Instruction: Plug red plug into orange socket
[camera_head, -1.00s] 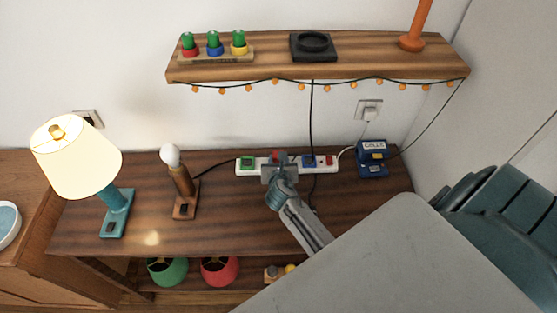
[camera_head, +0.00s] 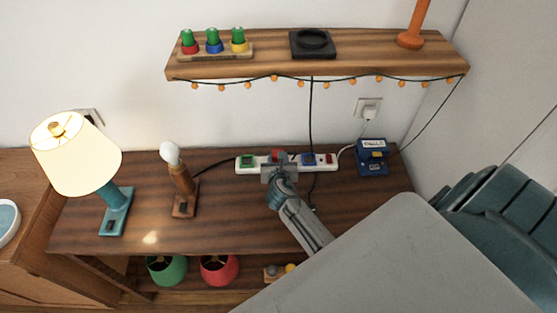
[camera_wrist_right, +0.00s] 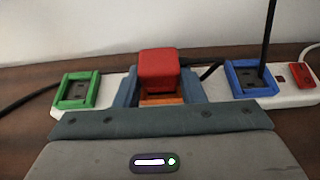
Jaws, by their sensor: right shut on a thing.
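The red plug (camera_wrist_right: 158,72) is between the fingers of my right gripper (camera_wrist_right: 160,84), which is shut on it. It stands right over the orange socket (camera_wrist_right: 160,99) on the white power strip. Only the front part of the orange frame shows below the plug; whether the prongs are in the socket is hidden. In the head view my right gripper (camera_head: 278,168) is at the middle of the strip (camera_head: 259,164), with a little of the red plug (camera_head: 276,155) showing behind it. My left gripper is not in view.
On the strip, a green-framed socket (camera_wrist_right: 77,91) is left, and a blue-framed socket (camera_wrist_right: 252,79) with a black cable and a red switch (camera_wrist_right: 302,75) are right. A lit lamp (camera_head: 76,155), a bulb stand (camera_head: 180,182) and a blue box (camera_head: 372,157) stand on the table. A shelf (camera_head: 350,66) hangs above.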

